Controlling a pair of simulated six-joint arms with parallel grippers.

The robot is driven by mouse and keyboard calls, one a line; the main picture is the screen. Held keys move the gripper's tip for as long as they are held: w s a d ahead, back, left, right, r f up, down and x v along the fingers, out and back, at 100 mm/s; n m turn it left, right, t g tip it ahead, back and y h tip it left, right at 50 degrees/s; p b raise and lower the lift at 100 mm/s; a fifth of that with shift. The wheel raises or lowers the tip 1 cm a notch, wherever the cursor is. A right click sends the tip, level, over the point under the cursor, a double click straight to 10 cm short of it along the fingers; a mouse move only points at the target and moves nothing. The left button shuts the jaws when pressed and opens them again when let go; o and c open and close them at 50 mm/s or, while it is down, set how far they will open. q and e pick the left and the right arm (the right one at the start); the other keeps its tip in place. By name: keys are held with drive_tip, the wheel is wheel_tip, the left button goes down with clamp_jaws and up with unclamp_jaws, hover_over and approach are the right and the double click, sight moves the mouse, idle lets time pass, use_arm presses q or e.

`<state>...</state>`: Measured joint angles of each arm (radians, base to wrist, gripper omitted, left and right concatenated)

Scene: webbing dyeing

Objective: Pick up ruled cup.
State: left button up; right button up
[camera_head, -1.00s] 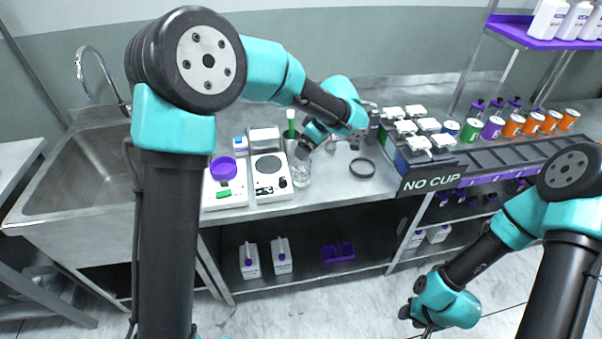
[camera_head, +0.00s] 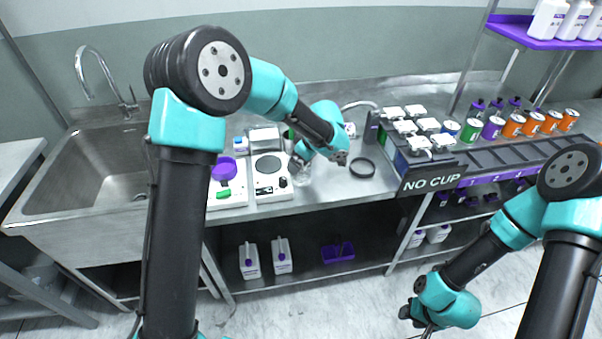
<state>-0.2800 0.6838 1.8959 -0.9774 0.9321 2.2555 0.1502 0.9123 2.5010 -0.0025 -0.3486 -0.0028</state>
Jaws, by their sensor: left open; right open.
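A clear glass cup (camera_head: 302,180), which looks like the ruled cup, stands on the steel counter to the right of the white hotplate; its ruling is too small to make out. My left gripper (camera_head: 297,164) is open and points down at the cup, overlapping its upper part in the picture. I cannot tell whether the fingers are around it or touching it. My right gripper (camera_head: 427,331) is open, low at the bottom edge and far from the counter, partly cut off.
The white hotplate (camera_head: 269,186) and a scale with a purple dish (camera_head: 223,168) stand left of the cup. A black ring (camera_head: 362,168) lies to its right. Further right are a rack marked NO CUP (camera_head: 433,181) and several colored cans (camera_head: 514,126). A sink (camera_head: 95,172) is at left.

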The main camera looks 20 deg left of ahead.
use_arm(q)
drive_tip(key=x, duration=0.3)
drive_tip(key=shift+a+f, duration=0.1)
drive_tip(key=shift+f, duration=0.15)
drive_tip(key=c, duration=1.1)
drive_tip(key=shift+r, duration=0.3)
drive_tip(key=shift+s+d+r, duration=0.75)
drive_tip(key=shift+s, duration=1.75)
drive_tip(key=shift+s+d+r, duration=0.75)
drive_tip(key=shift+s, duration=1.75)
drive_tip(key=shift+s+d+r, duration=0.75)
drive_tip(key=shift+s, duration=1.8)
drive_tip(key=shift+s, duration=0.1)
